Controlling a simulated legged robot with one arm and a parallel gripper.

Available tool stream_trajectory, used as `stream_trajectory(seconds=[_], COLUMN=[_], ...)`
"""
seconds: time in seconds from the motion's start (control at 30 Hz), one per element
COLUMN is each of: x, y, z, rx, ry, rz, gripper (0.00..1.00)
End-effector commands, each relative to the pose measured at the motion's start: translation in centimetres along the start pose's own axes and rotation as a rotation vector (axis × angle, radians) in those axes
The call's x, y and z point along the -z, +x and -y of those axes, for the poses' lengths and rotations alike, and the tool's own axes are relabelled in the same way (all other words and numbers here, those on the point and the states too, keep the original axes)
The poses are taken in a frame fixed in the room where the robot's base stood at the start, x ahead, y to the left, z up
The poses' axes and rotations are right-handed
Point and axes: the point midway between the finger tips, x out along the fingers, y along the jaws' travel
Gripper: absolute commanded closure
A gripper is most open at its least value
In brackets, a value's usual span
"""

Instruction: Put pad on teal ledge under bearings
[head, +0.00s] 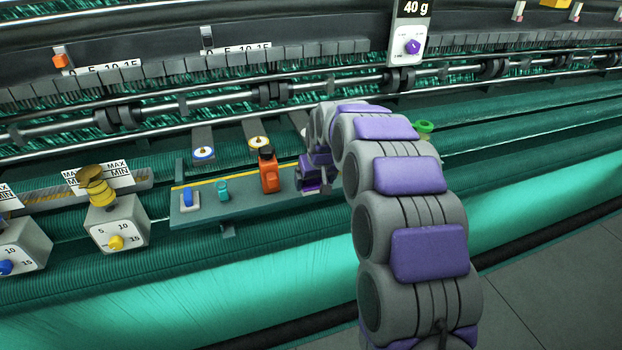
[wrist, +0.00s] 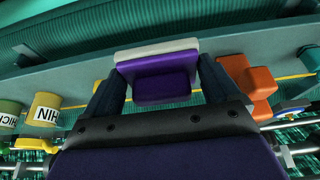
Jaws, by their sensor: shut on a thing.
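My gripper (head: 314,178) is over the right end of the teal ledge (head: 240,212) in the head view, partly hidden by my arm. In the wrist view my gripper (wrist: 155,72) is shut on a purple pad with a white layer (wrist: 158,60), between its dark fingers. The ledge (wrist: 268,44) lies behind the pad there; I cannot tell whether they touch. Dark bearings (head: 272,92) sit along a silver rod above and behind the ledge.
An orange part (head: 269,178) stands on the ledge close beside my gripper, and also shows in the wrist view (wrist: 236,74). A teal peg (head: 222,190) and a blue pad-like piece (head: 188,199) stand farther left. A yellow-topped dial box (head: 116,222) is left of the ledge.

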Motion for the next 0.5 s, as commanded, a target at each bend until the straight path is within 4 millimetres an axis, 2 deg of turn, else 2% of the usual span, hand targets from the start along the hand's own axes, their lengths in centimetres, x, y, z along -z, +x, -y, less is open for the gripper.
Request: stream_trajectory(seconds=[0.03, 0.3, 0.5], x=[0.6, 3.7, 4.8], y=[0.7, 2.1, 2.5], z=[-0.1, -0.5, -0.7], rx=[0.000, -0.001, -0.001], ry=[0.000, -0.001, -0.001], rz=[0.001, -0.001, -0.001], gripper=[0.35, 0.35, 0.35])
